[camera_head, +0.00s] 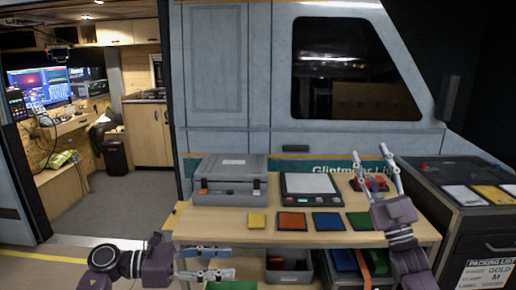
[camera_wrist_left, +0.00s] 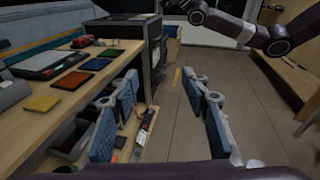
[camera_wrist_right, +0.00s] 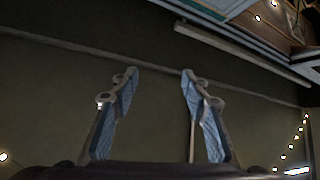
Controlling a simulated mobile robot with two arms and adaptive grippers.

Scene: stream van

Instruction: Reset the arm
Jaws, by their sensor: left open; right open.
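My left gripper (camera_head: 207,264) is low in front of the table's left part in the head view, its fingers pointing right. It is open and empty; its fingers (camera_wrist_left: 165,112) show apart in the left wrist view, with floor between them. My right gripper (camera_head: 380,170) points up at the right end of the table, in front of a red object (camera_head: 369,184) that it partly hides. It is open and empty; in the right wrist view its fingers (camera_wrist_right: 160,90) are apart with only a dark wall behind them.
The wooden table (camera_head: 220,228) holds a grey case (camera_head: 230,180), a scale (camera_head: 311,187) and yellow, orange, blue and green squares. Bins (camera_head: 289,272) sit on the shelf below. A dark cabinet (camera_head: 462,222) stands at right. The van's open doorway and floor (camera_head: 120,205) are at left.

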